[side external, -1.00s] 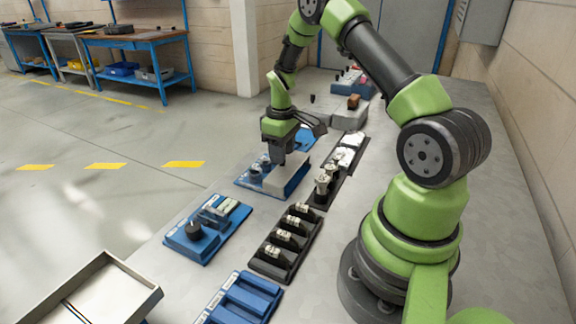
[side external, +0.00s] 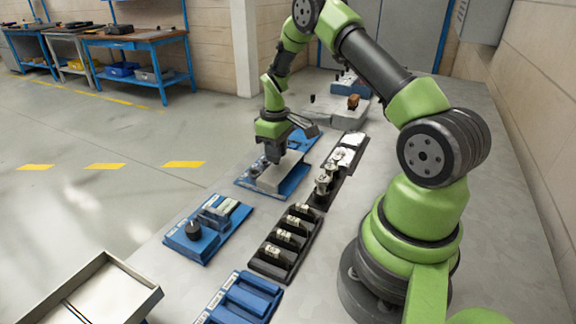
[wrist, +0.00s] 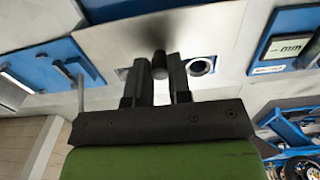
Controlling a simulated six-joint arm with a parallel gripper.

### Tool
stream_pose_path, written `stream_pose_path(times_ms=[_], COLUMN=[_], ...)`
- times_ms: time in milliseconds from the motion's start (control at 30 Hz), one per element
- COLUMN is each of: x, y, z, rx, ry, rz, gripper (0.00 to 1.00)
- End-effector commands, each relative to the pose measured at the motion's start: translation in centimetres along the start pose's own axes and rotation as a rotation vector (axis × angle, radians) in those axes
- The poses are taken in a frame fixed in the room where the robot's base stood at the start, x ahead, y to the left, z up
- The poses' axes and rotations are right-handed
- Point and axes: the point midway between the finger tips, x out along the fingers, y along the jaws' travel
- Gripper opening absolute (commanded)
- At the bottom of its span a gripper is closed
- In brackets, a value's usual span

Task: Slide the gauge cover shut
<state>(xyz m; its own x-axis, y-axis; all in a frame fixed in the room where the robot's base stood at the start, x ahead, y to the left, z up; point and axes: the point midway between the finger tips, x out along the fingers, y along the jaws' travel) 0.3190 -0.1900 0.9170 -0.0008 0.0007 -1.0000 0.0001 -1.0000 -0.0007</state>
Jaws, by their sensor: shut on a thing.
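The gauge cover (side external: 282,176) is a pale grey slab on a blue panel (side external: 298,182) on the bench. In the wrist view the pale cover plate (wrist: 110,48) spreads beneath my fingers, with a dark upright knob (wrist: 159,64) on it. My gripper (side external: 272,158) points down at the cover in the side view. In the wrist view my gripper (wrist: 157,82) has its two fingers on either side of the knob, shut on it. The gauge itself cannot be made out clearly; the cover and gripper hide much of the panel.
A blue panel with a black knob (side external: 193,231) lies nearer the camera. A black rack (side external: 268,266) of several cylinders and another rack with metal parts stand right of the panels. A blue slotted holder (side external: 240,302) and a pale tray (side external: 92,290) are in front.

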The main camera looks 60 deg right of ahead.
Motion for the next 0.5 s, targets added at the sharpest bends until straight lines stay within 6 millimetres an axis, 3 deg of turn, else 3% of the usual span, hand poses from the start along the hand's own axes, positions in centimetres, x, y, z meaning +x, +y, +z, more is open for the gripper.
stream_pose_path(times_ms=[500], x=[0.0], y=[0.1], z=[-4.0], rx=[-0.002], ry=[0.004], rz=[0.003], gripper=[0.06])
